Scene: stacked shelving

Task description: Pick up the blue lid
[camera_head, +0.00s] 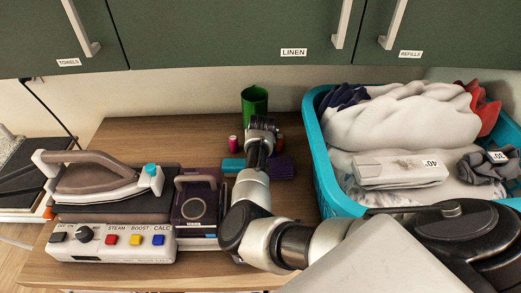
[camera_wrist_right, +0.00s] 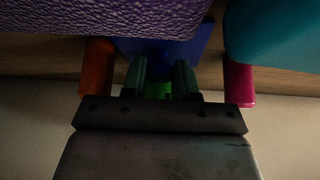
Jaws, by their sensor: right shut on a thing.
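The blue lid (camera_wrist_right: 190,45) shows as a dark blue flat shape at my fingertips in the right wrist view. My right gripper (camera_wrist_right: 160,72) is shut on it, with a small bright green piece between the fingers. In the head view my right arm reaches over the counter, and its gripper (camera_head: 262,126) points down just in front of a green cup (camera_head: 254,103). My left gripper is not in view.
A purple box (camera_head: 281,169) and a teal box (camera_head: 232,168) lie close on either side of my gripper. An iron (camera_head: 95,180) is at left, a turquoise laundry basket (camera_head: 325,170) at right. Cabinets hang above the counter (camera_head: 150,135).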

